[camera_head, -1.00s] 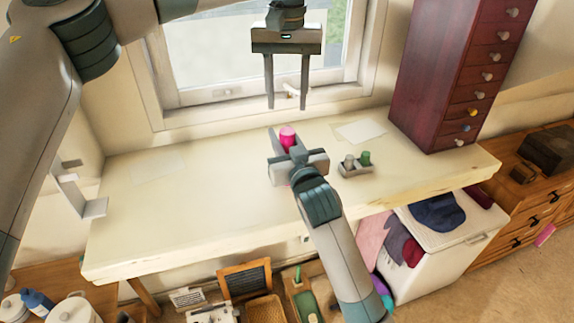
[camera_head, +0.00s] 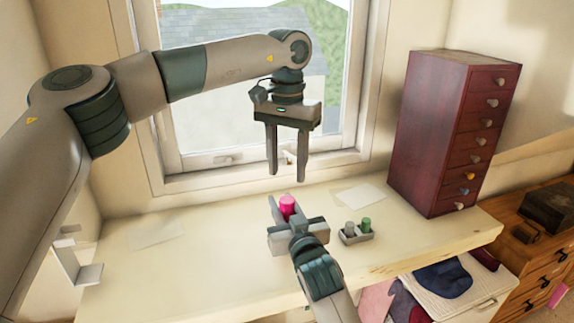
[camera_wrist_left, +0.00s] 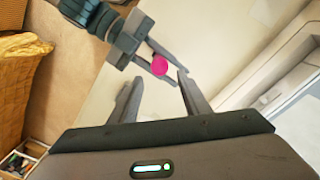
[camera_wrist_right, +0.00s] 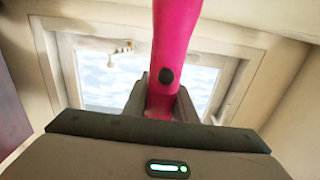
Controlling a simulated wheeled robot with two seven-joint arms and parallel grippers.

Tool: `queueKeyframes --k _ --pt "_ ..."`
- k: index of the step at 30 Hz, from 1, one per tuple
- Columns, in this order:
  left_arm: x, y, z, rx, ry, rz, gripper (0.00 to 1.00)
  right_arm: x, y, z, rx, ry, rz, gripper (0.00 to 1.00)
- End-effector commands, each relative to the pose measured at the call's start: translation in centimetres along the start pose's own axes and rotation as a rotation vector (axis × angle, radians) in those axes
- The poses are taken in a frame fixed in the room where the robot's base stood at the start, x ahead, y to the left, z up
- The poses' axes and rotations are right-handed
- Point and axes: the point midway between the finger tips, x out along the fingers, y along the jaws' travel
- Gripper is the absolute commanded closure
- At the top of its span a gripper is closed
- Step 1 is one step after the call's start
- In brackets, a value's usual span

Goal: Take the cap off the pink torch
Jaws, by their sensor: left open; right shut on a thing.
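The pink torch (camera_head: 287,205) is upright between the fingers of my right gripper (camera_head: 283,213), which is shut on it over the table. In the right wrist view the torch (camera_wrist_right: 172,50) rises from between the fingers, with a dark round button on its side. In the left wrist view only its round pink end (camera_wrist_left: 159,65) shows, so I cannot make out the cap's seam. My left gripper (camera_head: 288,178) is open and empty, pointing down just above the torch, apart from it. In the left wrist view the torch end lies beyond and between the left fingertips.
A small grey holder (camera_head: 356,236) with a grey and a green cylinder stands to the right on the pale table (camera_head: 200,265). A dark red drawer cabinet (camera_head: 440,140) stands at the right. The window is behind. The table's left part is mostly clear.

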Motion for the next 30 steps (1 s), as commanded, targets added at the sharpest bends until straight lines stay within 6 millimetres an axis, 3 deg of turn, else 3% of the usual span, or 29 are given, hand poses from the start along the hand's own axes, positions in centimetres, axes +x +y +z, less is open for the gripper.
queueKeyframes --k 11,30 --pt "0.9 0.0 0.0 -0.001 -0.001 0.000 0.57 0.0 0.0 0.0 0.000 0.000 0.000 1.00" --pt "7.7 0.0 0.0 -0.003 -0.001 0.000 0.57 0.0 0.0 0.0 0.000 0.000 0.000 1.00"
